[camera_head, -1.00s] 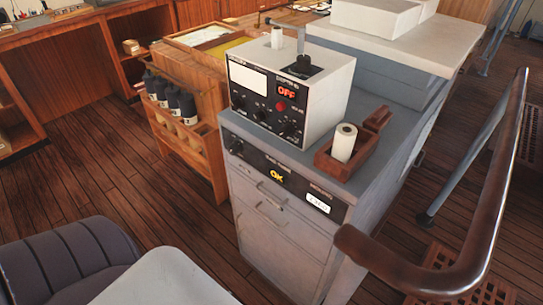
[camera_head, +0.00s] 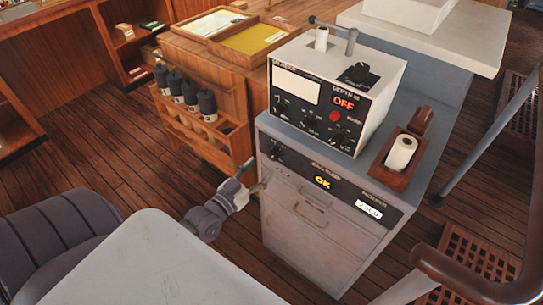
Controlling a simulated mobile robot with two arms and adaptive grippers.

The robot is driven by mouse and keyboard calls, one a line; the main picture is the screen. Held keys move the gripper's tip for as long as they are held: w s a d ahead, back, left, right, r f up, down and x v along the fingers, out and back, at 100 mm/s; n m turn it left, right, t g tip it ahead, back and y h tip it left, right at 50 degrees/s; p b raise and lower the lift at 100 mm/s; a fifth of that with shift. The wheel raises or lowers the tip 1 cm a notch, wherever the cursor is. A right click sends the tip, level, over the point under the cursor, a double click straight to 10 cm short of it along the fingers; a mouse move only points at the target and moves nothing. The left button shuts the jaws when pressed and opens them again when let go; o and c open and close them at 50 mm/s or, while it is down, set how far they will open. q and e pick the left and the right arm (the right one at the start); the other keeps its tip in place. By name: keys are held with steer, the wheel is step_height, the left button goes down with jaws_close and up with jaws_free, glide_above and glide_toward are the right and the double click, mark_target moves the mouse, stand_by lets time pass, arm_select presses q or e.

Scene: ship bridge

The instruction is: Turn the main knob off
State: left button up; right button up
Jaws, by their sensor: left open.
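The instrument box (camera_head: 372,118) on top has several black knobs, a red button (camera_head: 334,116) and a red "OFF" display (camera_head: 344,103). My left gripper (camera_head: 256,175) is open, just left of and below the panel knob, apart from it. My right gripper is not in view.
A wooden holder with a white roll (camera_head: 401,154) sits on the cabinet's right side. A wooden rack with dark bottles (camera_head: 207,102) stands to the left. A padded chair (camera_head: 60,240) is at lower left, and a brown handrail (camera_head: 470,278) at lower right.

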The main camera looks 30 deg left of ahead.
mark_target(271, 158)
arm_select(q)
steer(key=w, duration=0.6)
steer(key=shift+d, duration=0.1)
steer(key=shift+s, duration=0.1)
steer(key=c, duration=1.2)
